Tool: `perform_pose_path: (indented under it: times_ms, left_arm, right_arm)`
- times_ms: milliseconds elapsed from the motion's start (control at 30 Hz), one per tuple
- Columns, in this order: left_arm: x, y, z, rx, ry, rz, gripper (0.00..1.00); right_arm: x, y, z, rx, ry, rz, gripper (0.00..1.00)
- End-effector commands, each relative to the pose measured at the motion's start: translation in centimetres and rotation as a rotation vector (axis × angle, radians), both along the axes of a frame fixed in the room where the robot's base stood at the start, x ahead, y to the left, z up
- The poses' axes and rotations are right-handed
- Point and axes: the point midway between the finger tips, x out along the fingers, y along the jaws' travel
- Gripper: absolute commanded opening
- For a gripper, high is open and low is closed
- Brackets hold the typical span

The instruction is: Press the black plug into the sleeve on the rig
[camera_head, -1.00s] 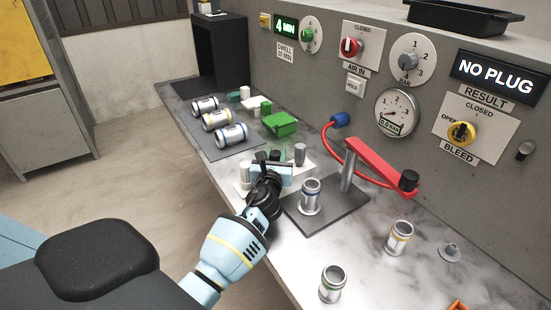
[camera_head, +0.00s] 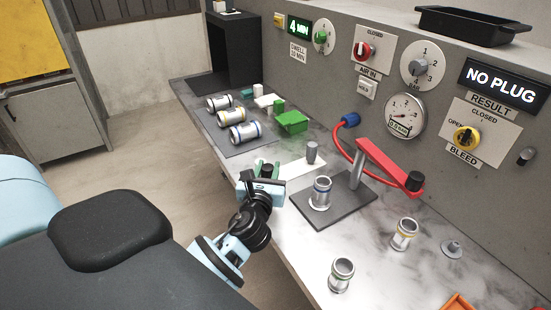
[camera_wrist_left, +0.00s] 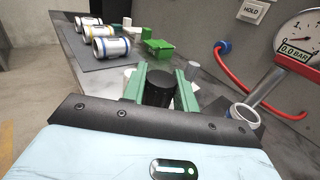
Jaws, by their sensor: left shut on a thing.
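My left gripper (camera_head: 263,174) is shut on the black plug (camera_head: 267,171) and holds it at the near edge of the bench, left of the rig. In the left wrist view the black plug (camera_wrist_left: 160,88) sits between the two green fingers. The sleeve (camera_head: 320,193) is a silver cylinder with a blue band, standing upright and open at the top on the dark rig plate (camera_head: 350,208). The plug is apart from it. The rig's red arm (camera_head: 390,165) reaches out to the right of the sleeve. My right gripper does not show.
Several banded sleeves (camera_head: 244,132) lie on a dark mat at the left. A green box (camera_head: 293,122) and a grey plug (camera_head: 312,152) are behind my gripper. Banded sleeves (camera_head: 404,233) (camera_head: 341,274) stand at the right. The sign (camera_head: 500,85) reads NO PLUG.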

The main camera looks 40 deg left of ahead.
Motion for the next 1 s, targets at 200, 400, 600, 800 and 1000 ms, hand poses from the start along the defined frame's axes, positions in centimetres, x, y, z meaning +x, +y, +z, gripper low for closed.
perform_pose_path:
  times_ms: [200, 400, 600, 800, 1000]
  left_arm:
    - [-1.8, -0.3, 0.2, 0.0, -0.001, 0.0, 0.07]
    - [-2.2, -0.4, 0.2, 0.001, 0.0, -0.001, 0.07]
    - [-3.9, -3.5, 0.1, 0.02, 0.001, -0.093, 0.07]
    - [-8.4, -10.1, 0.3, 0.03, 0.003, -0.292, 0.07]
    - [-12.2, -14.6, 1.0, 0.011, 0.001, -0.434, 0.07]
  right_arm:
    - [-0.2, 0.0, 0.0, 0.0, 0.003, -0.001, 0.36]
    - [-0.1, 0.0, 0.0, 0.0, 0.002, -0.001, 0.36]
    - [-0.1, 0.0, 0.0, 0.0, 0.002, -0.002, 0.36]
    - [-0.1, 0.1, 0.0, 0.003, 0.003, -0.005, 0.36]
    - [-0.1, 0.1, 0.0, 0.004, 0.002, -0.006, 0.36]
